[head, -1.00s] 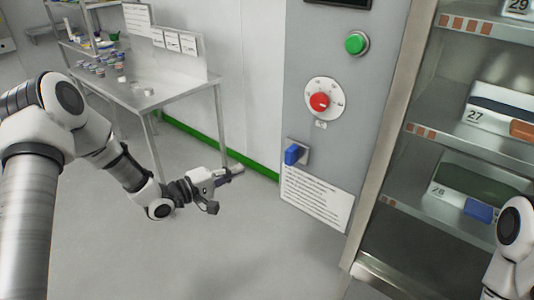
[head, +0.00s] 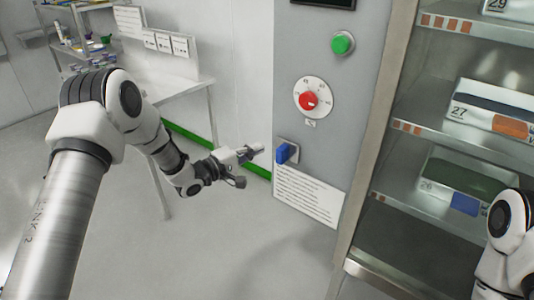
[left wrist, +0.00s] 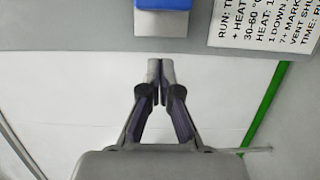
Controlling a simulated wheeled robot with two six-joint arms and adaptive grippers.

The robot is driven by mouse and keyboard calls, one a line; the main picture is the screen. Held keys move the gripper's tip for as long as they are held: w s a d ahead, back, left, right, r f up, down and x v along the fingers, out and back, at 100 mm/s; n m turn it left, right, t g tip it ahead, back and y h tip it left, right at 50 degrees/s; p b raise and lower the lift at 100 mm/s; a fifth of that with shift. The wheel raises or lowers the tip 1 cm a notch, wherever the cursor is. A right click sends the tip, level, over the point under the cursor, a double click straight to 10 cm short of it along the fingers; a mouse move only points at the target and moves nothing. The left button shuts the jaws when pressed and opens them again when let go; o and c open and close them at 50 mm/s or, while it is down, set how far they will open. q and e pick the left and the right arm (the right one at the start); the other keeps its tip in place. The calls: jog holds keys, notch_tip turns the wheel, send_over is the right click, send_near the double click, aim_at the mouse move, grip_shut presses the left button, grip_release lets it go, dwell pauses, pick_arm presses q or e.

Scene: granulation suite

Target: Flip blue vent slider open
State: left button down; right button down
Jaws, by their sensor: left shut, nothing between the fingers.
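The blue vent slider (head: 283,153) sits on a small light plate (head: 292,150) on the grey control panel, below the red dial. It also shows at the top edge of the left wrist view (left wrist: 163,4), partly cut off. My left gripper (head: 258,148) is just left of the slider in the head view, apart from it. In the left wrist view my left gripper (left wrist: 160,66) is shut and empty, with its fingertips pointing toward the panel and the slider beyond them. Only part of my right arm shows at the lower right; its gripper is out of view.
On the panel are a red dial (head: 309,100), a green button (head: 342,43) and a printed sign (head: 306,196) just below the slider. Open shelves with numbered boxes (head: 500,108) stand at the right. A steel table (head: 180,86) stands behind my left arm.

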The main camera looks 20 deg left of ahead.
pick_arm(q)
jog(key=d, duration=0.2)
jog(key=s+d, duration=0.1)
jog(key=d, duration=0.1)
jog(key=shift+s+p, duration=0.15)
jog(key=shift+p, duration=0.25)
send_near(306, 157)
jog(key=x, duration=0.4)
jog(key=shift+d, duration=0.1)
